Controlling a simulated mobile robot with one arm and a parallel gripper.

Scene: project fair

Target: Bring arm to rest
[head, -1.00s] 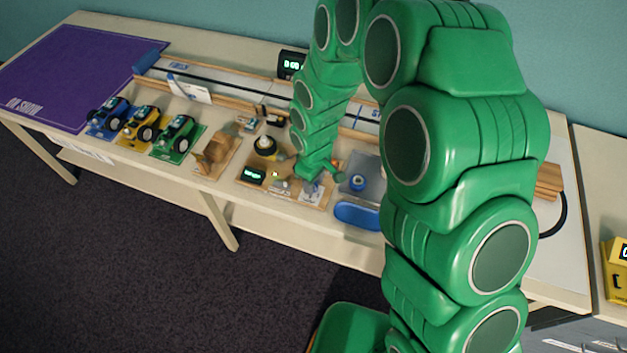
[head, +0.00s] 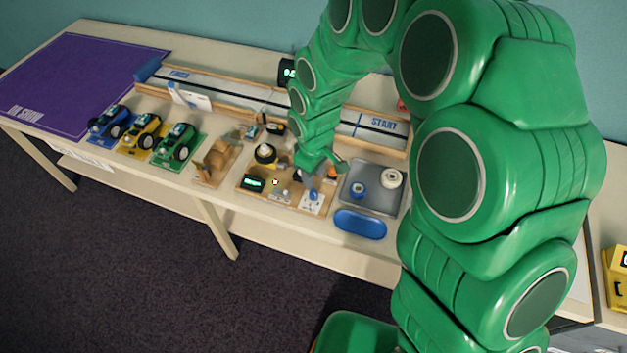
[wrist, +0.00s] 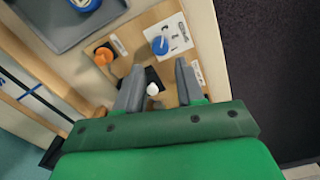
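My green arm (head: 500,170) arches from the right side of the head view over the table. My gripper (head: 318,182) points down above a wooden board (head: 246,187) near the table's middle. In the wrist view my gripper (wrist: 158,82) has its two grey fingers spread apart, with nothing held between them. Beneath the fingers lie a dark patch and a small white knob (wrist: 153,89) on the board. An orange piece (wrist: 103,56) and a blue round piece (wrist: 160,45) on a white card are beyond the fingertips. Whether the fingers touch anything is unclear.
A grey tray (head: 372,205) with a blue and a white round item stands right of the board. A blue oval dish (head: 360,224) lies in front. Blue, yellow and green cars (head: 178,142) stand left. A track (head: 230,88) runs behind. Floor space (head: 130,230) in front is clear.

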